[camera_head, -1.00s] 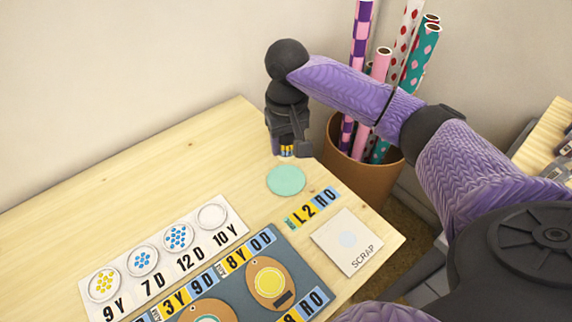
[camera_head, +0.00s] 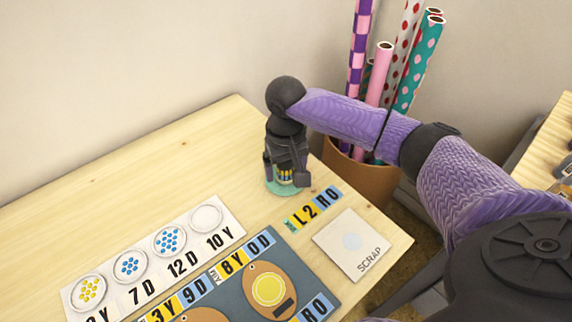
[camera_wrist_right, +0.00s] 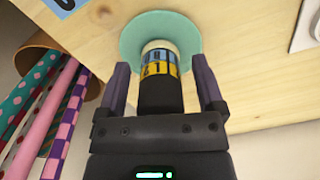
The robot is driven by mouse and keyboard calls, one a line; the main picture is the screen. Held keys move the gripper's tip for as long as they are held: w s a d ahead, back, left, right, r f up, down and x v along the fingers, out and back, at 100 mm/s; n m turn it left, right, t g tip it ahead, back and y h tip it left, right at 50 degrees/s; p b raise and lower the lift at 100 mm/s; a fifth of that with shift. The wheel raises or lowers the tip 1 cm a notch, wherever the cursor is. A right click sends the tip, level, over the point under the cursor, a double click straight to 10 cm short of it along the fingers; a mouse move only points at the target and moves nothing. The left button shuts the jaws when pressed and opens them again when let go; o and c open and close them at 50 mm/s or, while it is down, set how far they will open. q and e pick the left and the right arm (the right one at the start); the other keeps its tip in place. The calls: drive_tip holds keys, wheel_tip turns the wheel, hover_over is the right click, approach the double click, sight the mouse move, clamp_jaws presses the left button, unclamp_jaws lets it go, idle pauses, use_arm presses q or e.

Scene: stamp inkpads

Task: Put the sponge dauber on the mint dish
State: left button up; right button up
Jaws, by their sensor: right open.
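The sponge dauber (camera_head: 285,175) has a dark handle, yellow and blue label bands and a pale end. In the right wrist view the dauber (camera_wrist_right: 160,68) points end-down at the mint dish, and its pale end appears to rest on it. The mint dish (camera_head: 279,190) is a flat round green disc, partly hidden by my gripper; it also shows in the right wrist view (camera_wrist_right: 133,38). My right gripper (camera_head: 286,180) is open, with its fingers on either side of the dauber and gaps visible between them in the right wrist view (camera_wrist_right: 159,64). My left gripper is out of view.
A label strip (camera_head: 315,208) and a white SCRAP card (camera_head: 340,255) lie right of the dish. A white card with dotted circles (camera_head: 232,217) and a blue-grey board (camera_head: 318,277) lie nearer. A brown bin (camera_head: 375,178) of patterned rolls stands behind. Wood at left is clear.

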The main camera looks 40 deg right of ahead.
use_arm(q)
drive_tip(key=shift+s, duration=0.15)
use_arm(e)
drive_tip(key=shift+r, duration=0.15)
wheel_tip(320, 180, up, 12)
drive_tip(key=p, duration=0.6)
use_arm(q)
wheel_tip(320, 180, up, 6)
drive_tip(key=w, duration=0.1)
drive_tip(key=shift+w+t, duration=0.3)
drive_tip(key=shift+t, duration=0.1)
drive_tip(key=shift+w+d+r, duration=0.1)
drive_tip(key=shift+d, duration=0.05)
